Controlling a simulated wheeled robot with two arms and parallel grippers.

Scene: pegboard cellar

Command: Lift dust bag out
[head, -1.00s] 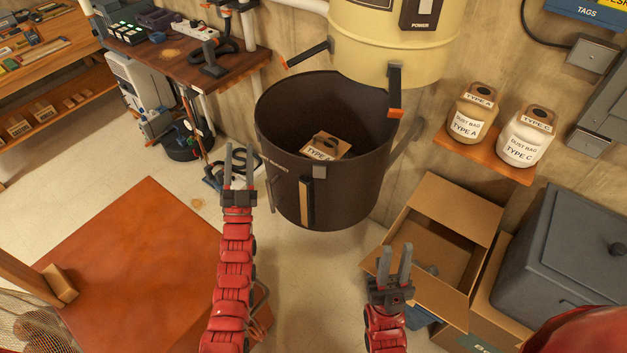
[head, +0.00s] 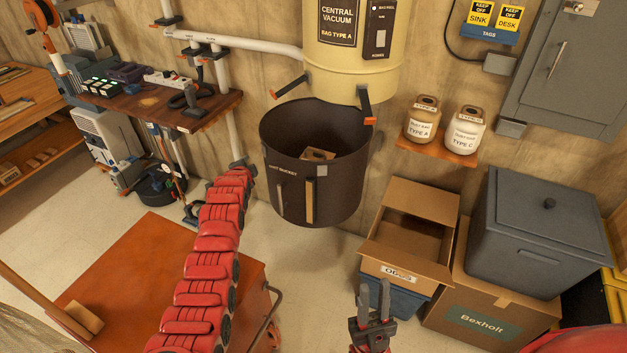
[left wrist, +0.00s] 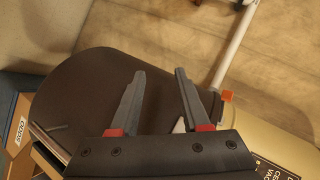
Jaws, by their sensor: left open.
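My left gripper (head: 240,163) is beside the bucket's left side in the head view, small and seen nearly end-on. In the left wrist view its two grey fingers (left wrist: 157,90) are spread and empty, with the bucket's dark wall (left wrist: 85,85) beyond them. The dust bag is not visible there. My right gripper (head: 374,298) is low in front of the cardboard box, fingers apart and empty.
The cream vacuum canister (head: 352,60) hangs above the bucket, its latches hanging open. Bags type A (head: 422,120) and type C (head: 465,130) stand on a wall shelf. An open cardboard box (head: 405,270) and a grey lidded bin (head: 535,240) are at right. An orange-brown tabletop (head: 130,270) is at left.

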